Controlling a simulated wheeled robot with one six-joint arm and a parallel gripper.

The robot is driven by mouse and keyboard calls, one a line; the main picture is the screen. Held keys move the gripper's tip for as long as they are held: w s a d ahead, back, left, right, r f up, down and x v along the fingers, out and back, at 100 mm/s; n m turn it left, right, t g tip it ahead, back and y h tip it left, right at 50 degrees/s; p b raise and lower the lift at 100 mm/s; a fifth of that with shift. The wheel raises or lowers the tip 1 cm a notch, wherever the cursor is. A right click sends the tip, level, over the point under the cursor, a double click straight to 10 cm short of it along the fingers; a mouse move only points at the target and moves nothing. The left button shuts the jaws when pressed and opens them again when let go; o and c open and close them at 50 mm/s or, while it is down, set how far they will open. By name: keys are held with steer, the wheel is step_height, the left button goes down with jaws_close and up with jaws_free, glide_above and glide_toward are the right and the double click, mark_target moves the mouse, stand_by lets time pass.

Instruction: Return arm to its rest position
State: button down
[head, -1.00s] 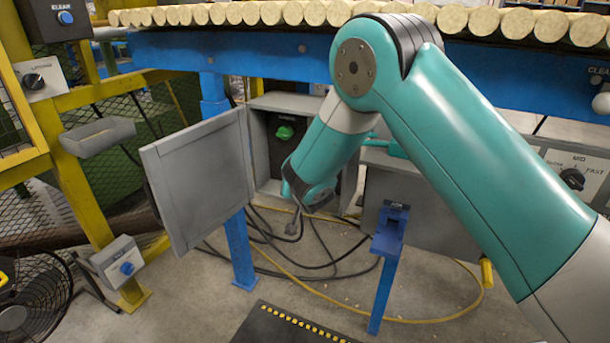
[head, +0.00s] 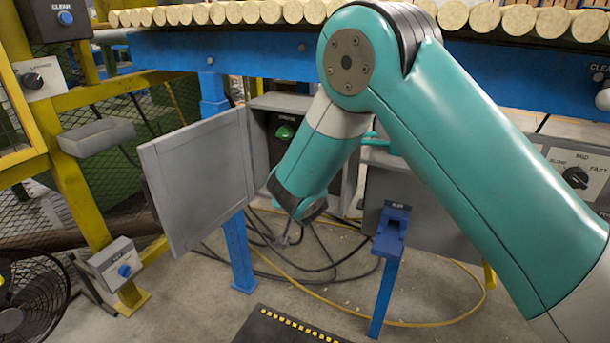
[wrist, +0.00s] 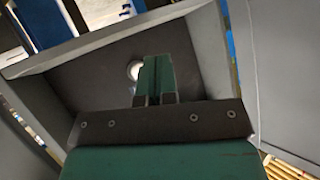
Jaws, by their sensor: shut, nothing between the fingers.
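In the head view a green knob (head: 285,132) shows inside the cabinet, apart from my gripper. My arm hides part of the cabinet.
The cabinet door (head: 198,180) stands wide open at left. A blue post stand (head: 392,228) is right of my gripper. Black cables and a yellow hose lie on the floor. A blue conveyor beam (head: 270,55) with wooden rods runs above. A fan (head: 30,300) stands lower left.

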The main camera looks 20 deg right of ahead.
steer(key=s+r+n+g+y, duration=0.25)
steer(key=s+r+g, duration=0.2)
steer(key=s, duration=0.85)
steer(key=s+r+n+g+y, duration=0.1)
steer(key=s+r+n+g, duration=0.4)
steer(key=s, duration=0.7)
steer(key=s+r+n+g+y, duration=0.1)
steer(key=s+r+n+g, duration=0.35)
steer(key=s, duration=0.85)
step_height(320, 180, up, 33)
steer(key=m+t+p, duration=0.1)
steer(key=p, duration=2.9)
steer(key=shift+s+f+m+t+p, duration=0.2)
steer(key=shift+m+t+p, duration=0.1)
steer(key=shift+p, duration=0.1)
